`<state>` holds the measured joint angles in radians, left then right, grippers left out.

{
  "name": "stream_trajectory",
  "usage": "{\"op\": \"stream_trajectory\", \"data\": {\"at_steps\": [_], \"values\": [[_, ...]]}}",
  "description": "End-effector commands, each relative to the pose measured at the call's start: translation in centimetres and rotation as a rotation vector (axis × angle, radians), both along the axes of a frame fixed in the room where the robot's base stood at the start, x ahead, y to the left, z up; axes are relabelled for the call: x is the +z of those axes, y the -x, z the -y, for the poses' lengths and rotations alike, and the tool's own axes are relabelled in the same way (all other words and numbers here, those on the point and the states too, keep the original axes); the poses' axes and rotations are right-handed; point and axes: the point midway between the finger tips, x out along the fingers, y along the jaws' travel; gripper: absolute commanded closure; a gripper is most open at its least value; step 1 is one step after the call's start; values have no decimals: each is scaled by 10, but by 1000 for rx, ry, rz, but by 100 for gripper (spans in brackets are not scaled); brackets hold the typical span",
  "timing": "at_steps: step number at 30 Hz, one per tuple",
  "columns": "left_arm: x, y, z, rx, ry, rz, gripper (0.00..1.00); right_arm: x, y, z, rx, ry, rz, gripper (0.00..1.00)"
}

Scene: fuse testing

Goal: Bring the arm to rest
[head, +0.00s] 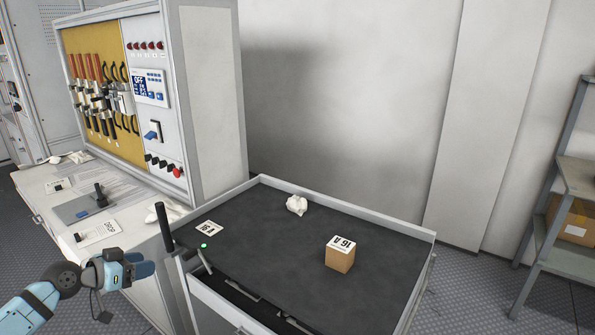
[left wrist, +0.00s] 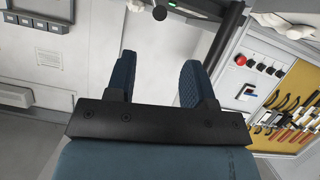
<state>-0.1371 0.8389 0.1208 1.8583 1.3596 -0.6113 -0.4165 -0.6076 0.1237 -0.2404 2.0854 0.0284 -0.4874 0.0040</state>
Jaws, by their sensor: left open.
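My left gripper (head: 140,268) is at the lower left of the head view, in front of the white bench and left of the dark-topped cart. In the left wrist view its two blue fingers (left wrist: 160,82) stand apart with nothing between them. My left arm comes in from the lower left corner. My right gripper is in neither view.
The cart (head: 290,262) has a raised rim and an upright black handle (head: 164,226). A brown box (head: 340,257), a white crumpled piece (head: 297,205) and a label card (head: 209,229) lie on it. The test panel (head: 150,90) stands behind the bench; a shelf (head: 570,190) is far right.

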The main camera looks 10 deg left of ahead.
Motion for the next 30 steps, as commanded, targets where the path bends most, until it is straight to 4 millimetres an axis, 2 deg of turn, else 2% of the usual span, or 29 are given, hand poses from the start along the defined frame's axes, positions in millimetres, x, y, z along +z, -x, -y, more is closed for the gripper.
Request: {"op": "stream_trajectory", "data": {"at_steps": [2, 5, 8, 9, 12, 15, 19, 24, 28, 30], "values": [[-11, 4, 6, 1, 0, -11, 52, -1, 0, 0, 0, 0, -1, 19], [-43, 17, 26, 4, -7, -42, 52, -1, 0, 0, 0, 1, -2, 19], [-93, 43, 62, 14, -25, -87, 52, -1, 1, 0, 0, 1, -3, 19], [-114, 57, 81, 17, -31, -106, 52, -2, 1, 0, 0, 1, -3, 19], [-159, 94, 130, 27, -51, -146, 52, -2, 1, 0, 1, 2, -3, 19], [-188, 130, 176, 40, -67, -167, 52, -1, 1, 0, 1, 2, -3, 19], [-207, 167, 226, 58, -81, -180, 52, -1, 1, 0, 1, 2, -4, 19], [-213, 206, 280, 86, -93, -183, 52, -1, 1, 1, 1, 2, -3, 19], [-209, 228, 315, 112, -98, -176, 52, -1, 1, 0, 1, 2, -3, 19], [-188, 228, 312, 113, -109, -171, 52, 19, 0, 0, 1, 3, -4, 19]]}}
